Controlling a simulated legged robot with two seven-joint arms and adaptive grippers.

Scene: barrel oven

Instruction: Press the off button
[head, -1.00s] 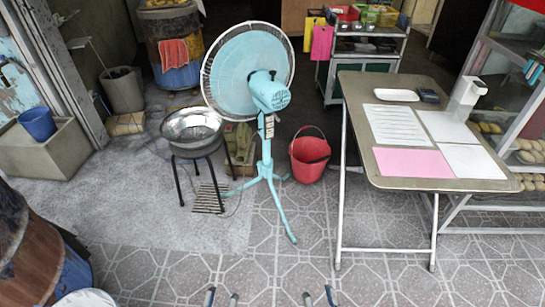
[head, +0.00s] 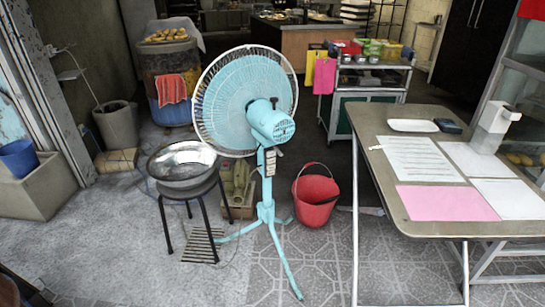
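A light-blue standing fan (head: 245,98) is at the centre of the head view, seen from behind, with its motor housing (head: 271,122) towards me. A small control box (head: 270,161) with tiny marks sits on its pole below the motor. Single buttons are too small to tell apart, so I cannot make out an off button. The fan stands upright on splayed blue legs (head: 281,248). Neither of my grippers shows in the head view now.
A metal bowl on a black stool (head: 206,205) stands just left of the fan, and a red bucket (head: 315,199) just right. A folding table (head: 392,175) with papers fills the right side. The tiled floor in front (head: 230,280) is clear.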

